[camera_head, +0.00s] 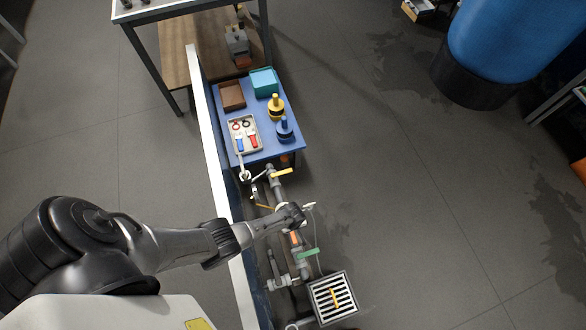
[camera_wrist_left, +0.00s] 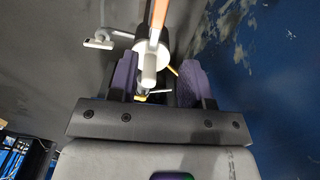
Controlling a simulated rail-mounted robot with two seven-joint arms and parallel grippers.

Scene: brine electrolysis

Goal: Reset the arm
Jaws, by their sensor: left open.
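My left arm reaches in from the left in the head view. Its gripper (camera_head: 302,211) hangs over the pipework beside the white-topped wall. In the left wrist view the two purple-sided fingers of the gripper (camera_wrist_left: 158,78) are apart. A pale pipe end (camera_wrist_left: 149,68) with an orange part (camera_wrist_left: 158,15) shows in the gap between them; I cannot tell whether the fingers touch it. My right gripper is in neither view.
A yellow valve handle (camera_head: 282,173), a green handle (camera_head: 308,253) and a floor grate (camera_head: 334,298) lie along the pipe (camera_head: 275,184). A blue table (camera_head: 274,151) with a tray and bottles stands beyond. The long wall (camera_head: 213,150) runs beneath my arm. Open floor lies right.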

